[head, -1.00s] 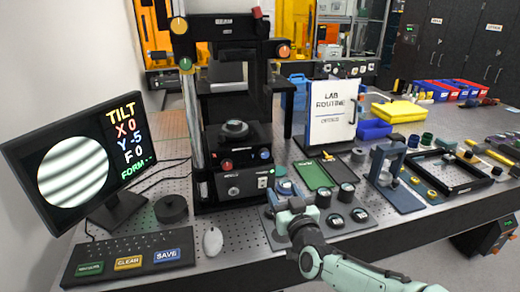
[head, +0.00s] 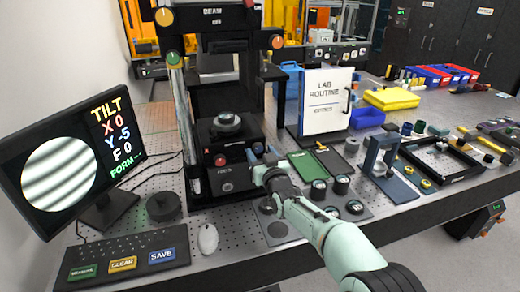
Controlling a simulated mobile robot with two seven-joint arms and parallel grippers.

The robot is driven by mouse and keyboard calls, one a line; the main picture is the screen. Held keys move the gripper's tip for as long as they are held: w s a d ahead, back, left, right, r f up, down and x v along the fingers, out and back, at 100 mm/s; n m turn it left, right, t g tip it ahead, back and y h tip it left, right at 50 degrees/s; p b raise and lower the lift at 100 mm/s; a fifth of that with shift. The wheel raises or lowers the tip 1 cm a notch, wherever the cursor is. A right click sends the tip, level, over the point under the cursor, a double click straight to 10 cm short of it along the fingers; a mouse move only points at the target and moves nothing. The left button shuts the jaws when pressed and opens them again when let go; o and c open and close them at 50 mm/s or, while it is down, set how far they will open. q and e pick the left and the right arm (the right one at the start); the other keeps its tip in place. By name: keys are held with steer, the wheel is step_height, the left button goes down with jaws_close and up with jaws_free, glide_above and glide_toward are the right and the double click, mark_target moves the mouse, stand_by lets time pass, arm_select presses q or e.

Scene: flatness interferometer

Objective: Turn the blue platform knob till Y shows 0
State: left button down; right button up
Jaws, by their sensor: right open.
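The blue platform knob (head: 257,148) is on the front right of the black interferometer's platform (head: 228,138). My right gripper (head: 264,157) is open, with its fingertips right at the blue knob and partly covering the area below it. I cannot tell whether the fingers touch the knob. The monitor (head: 62,160) on the left reads TILT X 0, Y -5, F 0 and FORM --, beside a round picture of slanted fringes. My left gripper is not in view.
A red knob (head: 220,160) is on the platform's front left. A keyboard (head: 125,255) and a white mouse (head: 208,239) lie in front. A green tray (head: 317,163) and several dark round pieces are right of my gripper. A white lab routine board (head: 326,100) stands behind.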

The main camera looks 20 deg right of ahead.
steer(key=shift+w, duration=0.85)
steer(key=shift+c, duration=0.2)
steer(key=c, duration=1)
